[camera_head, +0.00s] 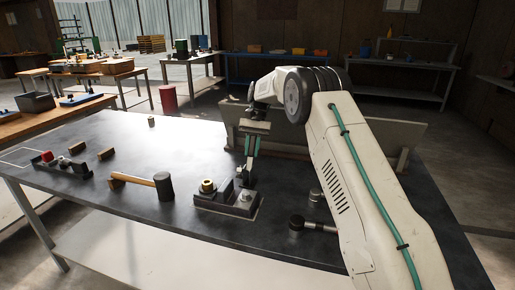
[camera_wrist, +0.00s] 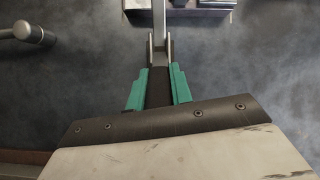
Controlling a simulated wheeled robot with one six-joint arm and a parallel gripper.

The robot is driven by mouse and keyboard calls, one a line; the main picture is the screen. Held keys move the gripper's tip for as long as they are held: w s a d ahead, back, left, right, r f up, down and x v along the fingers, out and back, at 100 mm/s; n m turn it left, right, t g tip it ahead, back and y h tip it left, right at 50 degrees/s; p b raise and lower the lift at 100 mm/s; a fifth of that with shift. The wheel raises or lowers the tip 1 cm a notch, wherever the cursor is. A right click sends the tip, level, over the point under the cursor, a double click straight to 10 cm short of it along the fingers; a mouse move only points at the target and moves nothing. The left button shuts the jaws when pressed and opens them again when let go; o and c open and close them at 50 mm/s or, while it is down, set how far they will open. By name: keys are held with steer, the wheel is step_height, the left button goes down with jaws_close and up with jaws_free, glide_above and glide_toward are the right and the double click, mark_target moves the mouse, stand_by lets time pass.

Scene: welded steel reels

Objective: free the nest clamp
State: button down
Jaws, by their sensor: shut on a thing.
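The nest (camera_head: 212,204) is a dark block on the bench in the middle of the head view, with a brass round part (camera_head: 208,186) at its left. A small metal fitting (camera_head: 246,196) sits at its right. My gripper (camera_head: 248,180) reaches down at the nest's right side. In the wrist view my gripper (camera_wrist: 159,42) is shut on a narrow grey clamp lever (camera_wrist: 159,16), which runs up toward the nest's edge (camera_wrist: 203,12). Most of the clamp lies outside the wrist view, and my gripper hides part of it in the head view.
A mallet (camera_head: 163,186) lies left of the nest. A second hammer (camera_head: 297,222) lies to the right, near short metal cylinders (camera_head: 315,196). Small blocks (camera_head: 105,153) stand at the left. A long grey trough (camera_head: 400,135) is behind my arm. The front bench strip is clear.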

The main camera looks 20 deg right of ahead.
steer(key=shift+w, duration=0.15)
steer(key=c, duration=1.3)
jaws_free()
steer(key=shift+o, duration=0.2)
steer(key=shift+d, duration=0.1)
steer(key=v, duration=0.8)
steer(key=shift+f, duration=0.1)
steer(key=shift+c, duration=0.3)
